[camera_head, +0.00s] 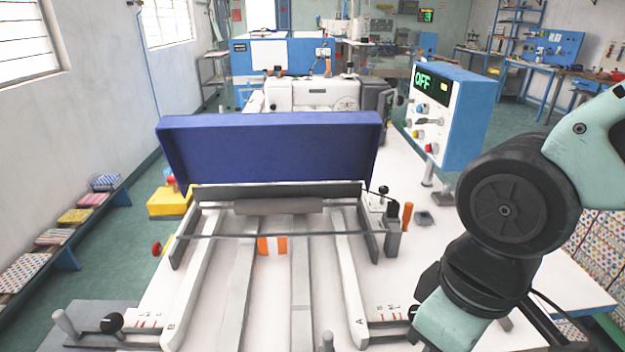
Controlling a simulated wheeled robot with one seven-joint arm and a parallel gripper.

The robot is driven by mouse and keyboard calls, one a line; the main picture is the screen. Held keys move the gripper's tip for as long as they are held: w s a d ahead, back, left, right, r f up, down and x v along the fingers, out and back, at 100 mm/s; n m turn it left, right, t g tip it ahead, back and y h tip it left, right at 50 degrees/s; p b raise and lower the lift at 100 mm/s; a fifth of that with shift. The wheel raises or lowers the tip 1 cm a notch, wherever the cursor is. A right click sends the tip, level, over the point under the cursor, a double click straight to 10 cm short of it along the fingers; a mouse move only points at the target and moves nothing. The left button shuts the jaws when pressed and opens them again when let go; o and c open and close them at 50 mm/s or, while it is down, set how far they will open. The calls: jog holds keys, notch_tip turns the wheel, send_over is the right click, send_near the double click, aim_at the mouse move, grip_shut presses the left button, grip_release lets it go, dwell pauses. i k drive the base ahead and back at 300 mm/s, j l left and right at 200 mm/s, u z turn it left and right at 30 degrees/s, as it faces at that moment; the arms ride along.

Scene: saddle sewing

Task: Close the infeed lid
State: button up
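A dark blue lid (268,148) stands raised and tilted back behind the infeed of the machine, its hollow inner side facing me. In front of it lies the open infeed bed (270,290), with pale rails running toward me and a dark crossbar with a grey roller at the far end. My arm comes in from the right side, well apart from the lid. My gripper is outside the picture, below the bottom edge.
A control box (450,113) reading OFF stands on a post at the right. An orange-handled part (406,215) and a black knob stand right of the rails. A yellow box (168,203) sits left of the lid. A bench with folded cloths (75,216) lines the left wall.

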aim_at(258, 147)
jog(key=u, duration=1.3)
jog(key=i+j+u, duration=0.2)
jog(key=j, duration=0.3)
jog(key=i+j+u, duration=0.15)
jog(key=j, duration=0.35)
jog(key=i+j+u, duration=0.2)
jog(key=j, duration=0.25)
jog(key=i+j+u, duration=0.15)
jog(key=i+j, duration=0.25)
jog(key=i+z, duration=0.15)
jog(key=i, duration=0.25)
jog(key=i+j+z, duration=0.2)
jog(key=i, duration=0.15)
jog(key=i+j+z, duration=0.15)
jog(key=i, duration=0.2)
jog(key=i+z, duration=0.25)
jog(key=z, duration=0.2)
jog(key=i+z, duration=0.25)
jog(key=z, duration=0.2)
jog(key=i+j+z, duration=0.2)
jog(key=z, duration=0.3)
jog(key=i+j+z, duration=0.2)
jog(key=z, duration=0.25)
jog(key=i+j+z, duration=0.25)
jog(key=z, duration=0.2)
jog(key=i+j+z, duration=0.2)
jog(key=z, duration=0.25)
jog(key=i+j+z, duration=0.1)
jog(key=j+z, duration=0.8)
jog(key=i+j, duration=0.05)
